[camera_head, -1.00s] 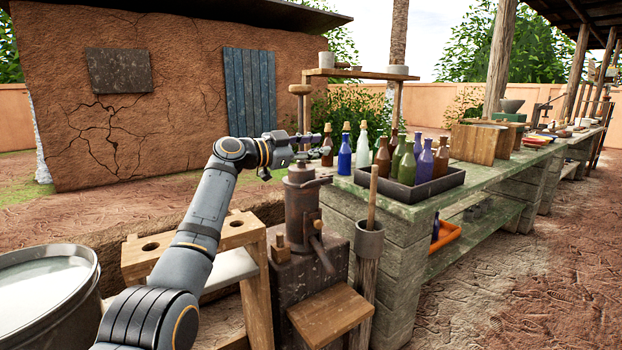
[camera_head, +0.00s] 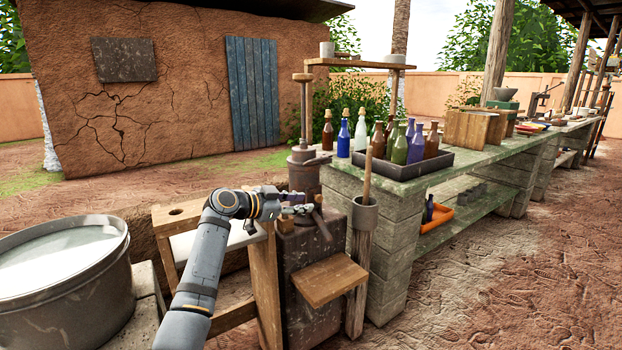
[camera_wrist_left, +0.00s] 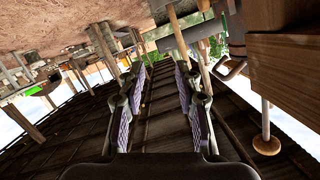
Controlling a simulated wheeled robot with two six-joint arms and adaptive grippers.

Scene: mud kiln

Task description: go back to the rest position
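My left gripper (camera_head: 302,203) is in front of the dark metal press in the head view. Its arm comes up from the bottom left. In the left wrist view, its two fingers (camera_wrist_left: 157,82) with purple pads stand apart with nothing between them, so it is open and empty. My right gripper shows in neither view.
The dark press (camera_head: 303,172) stands behind the gripper, with a wooden stand (camera_head: 265,285) beside it. A large metal tub (camera_head: 125,268) is at left. A stone counter (camera_head: 400,187) at right carries a tray (camera_head: 437,163) of several bottles. Bare ground lies at right.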

